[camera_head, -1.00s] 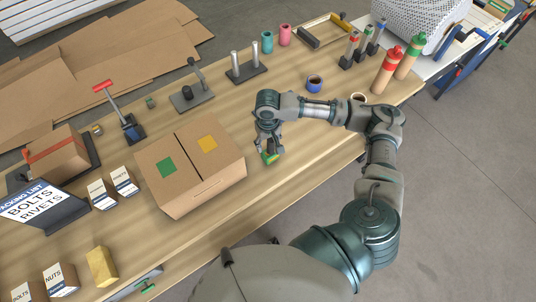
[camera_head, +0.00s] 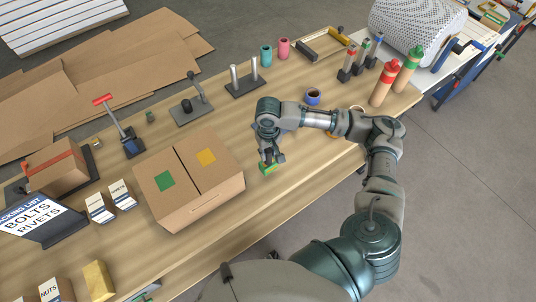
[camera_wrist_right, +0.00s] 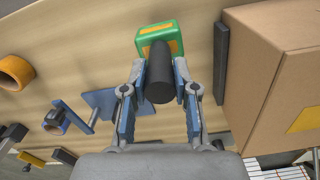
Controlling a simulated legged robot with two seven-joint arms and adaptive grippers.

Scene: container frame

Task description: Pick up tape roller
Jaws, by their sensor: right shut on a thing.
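A green tool with an orange face and a dark cylindrical handle, seemingly the tape roller (camera_wrist_right: 160,72), is between the fingers of my right gripper (camera_wrist_right: 158,95) in the wrist view. The fingers are shut on its handle, with the green head beyond the tips. In the head view my right gripper (camera_head: 268,158) points down near the table's front edge, right of the large carton. The green head (camera_head: 268,168) shows below the fingertips there; I cannot tell whether it touches the table. My left gripper is not in view.
The large carton (camera_head: 190,182) stands close to the left of the gripper and shows at the right in the wrist view (camera_wrist_right: 275,85). A blue mug (camera_head: 313,97) and red-topped bottle (camera_head: 384,84) stand farther right. An orange tape roll (camera_wrist_right: 14,72) shows in the wrist view.

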